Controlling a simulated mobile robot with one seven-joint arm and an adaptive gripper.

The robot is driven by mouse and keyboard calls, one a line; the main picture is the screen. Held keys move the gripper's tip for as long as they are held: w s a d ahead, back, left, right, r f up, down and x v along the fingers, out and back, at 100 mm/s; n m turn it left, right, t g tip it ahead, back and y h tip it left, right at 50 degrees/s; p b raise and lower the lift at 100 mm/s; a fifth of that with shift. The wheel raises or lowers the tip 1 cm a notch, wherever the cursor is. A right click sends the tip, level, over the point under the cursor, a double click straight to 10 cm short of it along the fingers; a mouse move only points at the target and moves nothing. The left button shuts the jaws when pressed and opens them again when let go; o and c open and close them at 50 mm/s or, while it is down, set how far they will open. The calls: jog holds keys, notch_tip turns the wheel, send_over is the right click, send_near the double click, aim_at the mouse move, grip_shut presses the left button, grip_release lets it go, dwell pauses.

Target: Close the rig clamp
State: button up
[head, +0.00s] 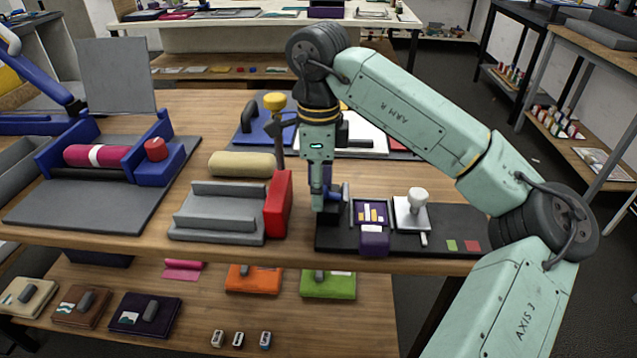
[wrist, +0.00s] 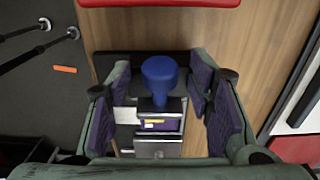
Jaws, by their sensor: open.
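The black rig board (head: 455,228) lies at the table's front edge in the head view. A blue knob (head: 338,194), apparently the rig clamp's handle, stands at its left end. The knob shows clearly in the wrist view (wrist: 160,74), above a metal-and-purple part with pale and yellow strips. My gripper (head: 325,203) points down there in the head view. In the wrist view my gripper (wrist: 162,108) is open, one finger on each side of the knob, with visible gaps. The clamp's lower part is partly hidden by my gripper in the head view.
A purple tray (head: 373,240) and a white-knobbed plate (head: 412,214) sit right of my gripper. A yellow-topped post (head: 274,103) rises behind. A tan roll (head: 241,164) lies behind the fixture.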

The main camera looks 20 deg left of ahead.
aim_at(329, 192)
jog(key=shift+c, duration=0.4)
grip_shut()
jog(key=shift+d, duration=0.1)
jog(key=d+y+b, duration=0.1)
jog(key=y+b, duration=0.1)
jog(key=d+g+y+b, duration=0.1)
jog(key=y+b, duration=0.1)
jog(key=w+d+y+b, duration=0.1)
jog(key=y+b, duration=0.1)
jog(key=shift+r+g, duration=0.35)
jog(key=shift+g, duration=0.05)
jog(key=d+y+b, duration=0.1)
jog(key=y+b, duration=0.1)
jog(key=d+g+y+b, duration=0.1)
jog(key=b, duration=0.1)
jog(key=d+y+b, duration=0.1)
jog(key=y+b, duration=0.1)
jog(key=shift+w+g+y+b, duration=0.3)
jog(key=shift+w+b, duration=0.1)
jog(key=shift+o, duration=0.4)
grip_release()
